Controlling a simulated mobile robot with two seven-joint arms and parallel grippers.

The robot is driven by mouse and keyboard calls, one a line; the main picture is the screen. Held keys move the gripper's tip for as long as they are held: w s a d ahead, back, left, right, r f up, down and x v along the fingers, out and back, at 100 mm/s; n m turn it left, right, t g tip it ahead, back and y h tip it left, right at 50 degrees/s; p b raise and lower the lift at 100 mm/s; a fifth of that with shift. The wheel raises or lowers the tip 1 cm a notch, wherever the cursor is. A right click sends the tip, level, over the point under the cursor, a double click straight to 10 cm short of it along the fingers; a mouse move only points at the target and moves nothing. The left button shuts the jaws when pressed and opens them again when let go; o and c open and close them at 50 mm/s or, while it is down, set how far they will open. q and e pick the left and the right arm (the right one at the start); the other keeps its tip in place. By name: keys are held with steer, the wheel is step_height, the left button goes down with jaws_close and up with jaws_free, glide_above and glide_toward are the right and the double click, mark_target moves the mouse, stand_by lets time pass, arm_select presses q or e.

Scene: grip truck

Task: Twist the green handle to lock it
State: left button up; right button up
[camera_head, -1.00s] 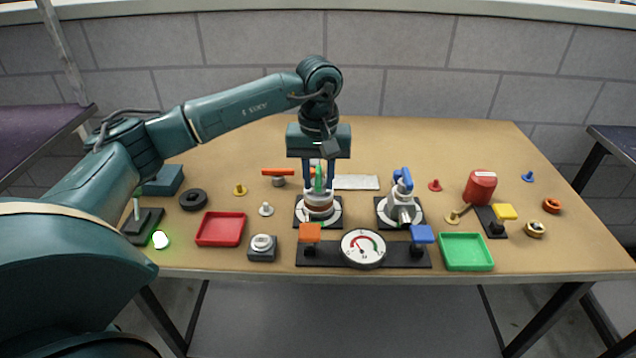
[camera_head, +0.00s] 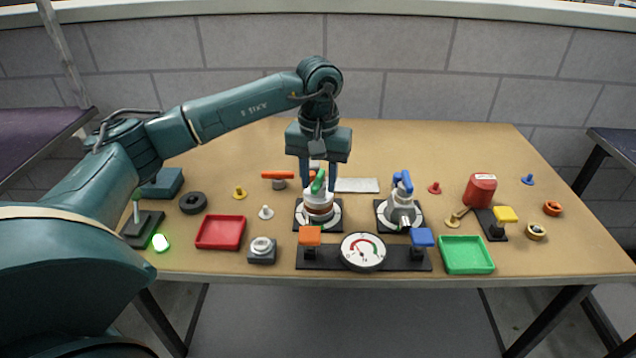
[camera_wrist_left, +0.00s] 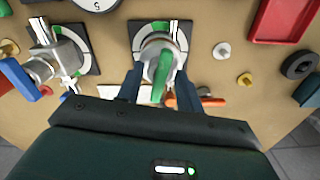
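The green handle (camera_head: 319,182) sits on top of a round valve (camera_head: 319,208) with a pale body and a brown band, on a dark square plate left of the table's middle. In the wrist view the green handle (camera_wrist_left: 161,77) points toward my gripper. My left gripper (camera_head: 318,186) is above the valve, one finger on each side of the handle. The left gripper (camera_wrist_left: 160,84) looks open in the wrist view, with gaps between the fingers and the handle. My right gripper is in neither view.
A similar valve with a blue handle (camera_head: 403,182) stands close to the right. A gauge (camera_head: 362,251) between orange and blue blocks is in front. A red tray (camera_head: 221,232) is at left, a green tray (camera_head: 466,254) at right. The table's back is mostly clear.

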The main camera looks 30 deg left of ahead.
mark_target(319, 178)
arm_select(q)
steer(key=shift+r+p, duration=2.3)
steer(key=shift+r, duration=1.25)
